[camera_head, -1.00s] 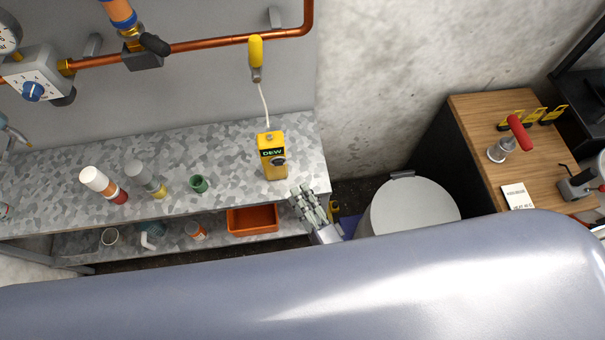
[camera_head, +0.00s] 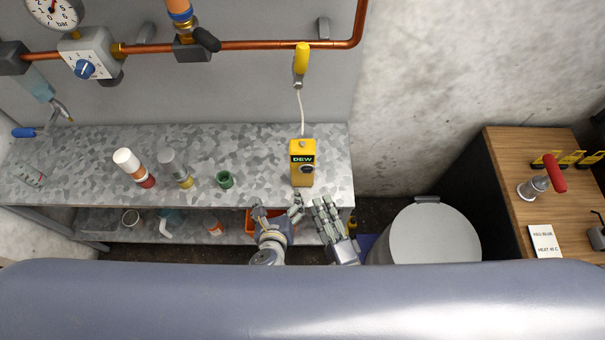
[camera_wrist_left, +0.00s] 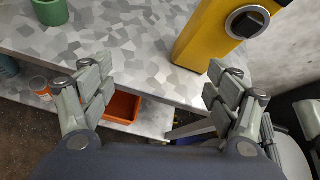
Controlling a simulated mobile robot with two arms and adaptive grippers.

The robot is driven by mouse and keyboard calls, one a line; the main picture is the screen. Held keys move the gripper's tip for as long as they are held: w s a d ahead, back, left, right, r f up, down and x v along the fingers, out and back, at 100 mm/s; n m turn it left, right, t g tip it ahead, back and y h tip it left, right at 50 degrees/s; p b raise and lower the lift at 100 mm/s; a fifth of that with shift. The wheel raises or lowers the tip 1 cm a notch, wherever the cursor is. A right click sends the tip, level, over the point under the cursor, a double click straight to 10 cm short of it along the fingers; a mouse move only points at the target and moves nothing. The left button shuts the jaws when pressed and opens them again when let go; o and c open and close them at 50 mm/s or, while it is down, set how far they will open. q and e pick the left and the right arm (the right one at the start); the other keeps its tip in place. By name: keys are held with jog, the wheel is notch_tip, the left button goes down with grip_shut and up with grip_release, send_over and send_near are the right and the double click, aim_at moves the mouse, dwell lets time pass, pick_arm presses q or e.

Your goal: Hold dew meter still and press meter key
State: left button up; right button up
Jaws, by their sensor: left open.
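The yellow dew meter (camera_head: 302,174) stands upright on the speckled bench near its front right corner, with a "DEW" display and a dark round key or knob on its face. In the left wrist view the meter (camera_wrist_left: 200,38) is beyond the fingers, to the upper right, with its black key large. My left gripper (camera_head: 278,208) is open and empty, in front of the bench edge and below-left of the meter. My right gripper (camera_head: 328,216) is just right of it, below-right of the meter and apart from it; its finger opening cannot be made out.
The bench (camera_head: 90,160) also bears a white-and-red bottle (camera_head: 133,167), a grey bottle (camera_head: 174,167) and a green cup (camera_head: 225,179). A white cable runs from the meter up to a yellow-handled probe (camera_head: 302,58). An orange bin (camera_wrist_left: 122,107) is on the lower shelf. A grey drum (camera_head: 433,236) stands right.

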aim_at(302, 157)
pick_arm(q)
jog(key=w+d+r+m+t, duration=0.1)
jog(key=d+r+m, duration=0.15)
jog(key=r, duration=0.45)
jog(key=w+d+r+m+t, duration=0.1)
jog(key=d+r, duration=0.3)
jog(key=r, duration=0.2)
jog(key=x, duration=1)
jog(key=shift+w+a, duration=0.2)
jog(key=shift+a, duration=0.05)
jog(key=shift+r, duration=0.1)
jog(key=c, duration=1.5)
pick_arm(e)
jog(key=shift+c, duration=0.3)
grip_shut()
